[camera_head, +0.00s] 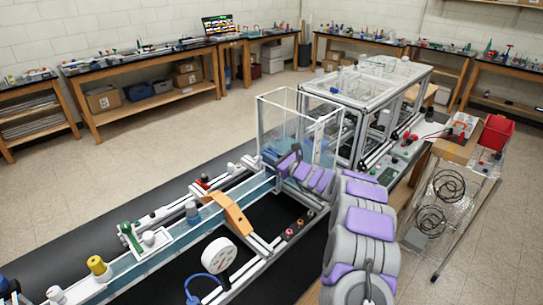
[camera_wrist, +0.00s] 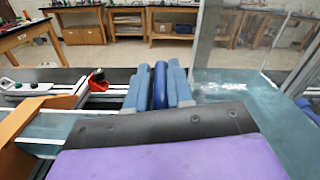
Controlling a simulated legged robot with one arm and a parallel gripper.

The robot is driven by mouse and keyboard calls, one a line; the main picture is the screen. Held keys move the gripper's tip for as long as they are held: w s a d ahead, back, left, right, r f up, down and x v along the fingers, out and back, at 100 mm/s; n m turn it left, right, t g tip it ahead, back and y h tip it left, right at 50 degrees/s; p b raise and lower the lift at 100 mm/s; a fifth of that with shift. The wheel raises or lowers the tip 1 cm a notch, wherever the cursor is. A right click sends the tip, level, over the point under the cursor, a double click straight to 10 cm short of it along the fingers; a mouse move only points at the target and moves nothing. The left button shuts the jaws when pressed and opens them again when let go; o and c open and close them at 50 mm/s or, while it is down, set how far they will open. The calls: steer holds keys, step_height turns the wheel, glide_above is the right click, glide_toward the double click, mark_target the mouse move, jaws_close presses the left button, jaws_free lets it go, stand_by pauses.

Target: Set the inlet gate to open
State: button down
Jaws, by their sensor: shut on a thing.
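My gripper (camera_wrist: 160,86) is shut on a dark blue rounded bar (camera_wrist: 160,84), which I take to be the inlet gate's handle. The bar stands between the two light blue finger pads. In the head view my gripper (camera_head: 272,157) is at the near left corner of a clear-walled tank (camera_head: 268,117), where the water channel (camera_head: 170,247) meets it. The gate's lower part is hidden by my own gripper and wrist, and its position cannot be told.
An orange bridge piece (camera_head: 238,214) spans the channel, with a white dial gauge (camera_head: 219,254) beside it. A red-topped fitting (camera_wrist: 98,80) stands left of my gripper. Clear-panelled frames (camera_head: 345,105) stand behind the tank. Open floor (camera_head: 130,150) lies beyond the rig.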

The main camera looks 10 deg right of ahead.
steer(key=shift+d+r, duration=0.1)
step_height(320, 180, up, 5)
steer(key=shift+p, duration=1.2)
steer(key=c, duration=1.2)
jaws_free()
steer(key=shift+w+d+f, duration=0.1)
steer(key=shift+f, duration=0.15)
steer(key=shift+o, duration=0.5)
steer(key=shift+d, duration=0.1)
